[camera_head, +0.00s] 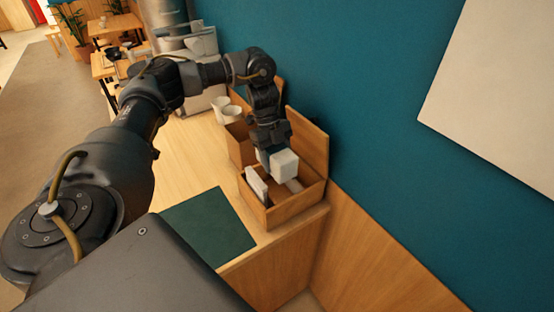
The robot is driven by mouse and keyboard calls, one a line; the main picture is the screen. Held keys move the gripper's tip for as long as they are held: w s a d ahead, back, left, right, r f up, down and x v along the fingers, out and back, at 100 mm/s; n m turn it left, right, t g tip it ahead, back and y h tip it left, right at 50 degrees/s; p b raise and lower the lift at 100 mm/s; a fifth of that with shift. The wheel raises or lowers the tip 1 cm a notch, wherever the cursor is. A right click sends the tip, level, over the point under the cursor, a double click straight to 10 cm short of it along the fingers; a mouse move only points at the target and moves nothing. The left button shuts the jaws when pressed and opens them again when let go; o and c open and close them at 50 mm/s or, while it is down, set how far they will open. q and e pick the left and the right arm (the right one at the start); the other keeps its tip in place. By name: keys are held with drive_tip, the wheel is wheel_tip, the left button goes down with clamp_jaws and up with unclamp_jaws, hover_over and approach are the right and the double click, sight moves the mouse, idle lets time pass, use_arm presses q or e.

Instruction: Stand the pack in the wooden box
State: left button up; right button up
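The wooden box (288,212) stands at the right end of the counter, against the teal wall, with a tall back panel. My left gripper (271,152) points down over the box. A white, block-shaped pack (285,164) is at its fingertips and looks held, upright or nearly so, above or just inside the box opening. The fingers are mostly hidden, and I cannot tell whether the pack touches the box floor. A white flat item (257,186) leans inside the box at its left side. My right gripper is out of view.
A second wooden box (239,143) stands just behind, with white cups (227,110) beyond it. A dark green mat (208,226) lies on the counter in front. A grey machine (199,60) stands at the far end. The counter left of the boxes is clear.

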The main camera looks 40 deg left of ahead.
use_arm(q)
drive_tip(key=shift+f+b, duration=2.5)
drive_tip(key=shift+b, duration=0.35)
drive_tip(key=shift+f, duration=1.45)
drive_tip(key=o, duration=1)
drive_tip(key=shift+c, duration=0.2)
drive_tip(key=shift+o, duration=1.2)
drive_tip(key=shift+w+f, duration=0.1)
drive_tip(key=shift+w, duration=0.05)
drive_tip(key=shift+s, duration=0.2)
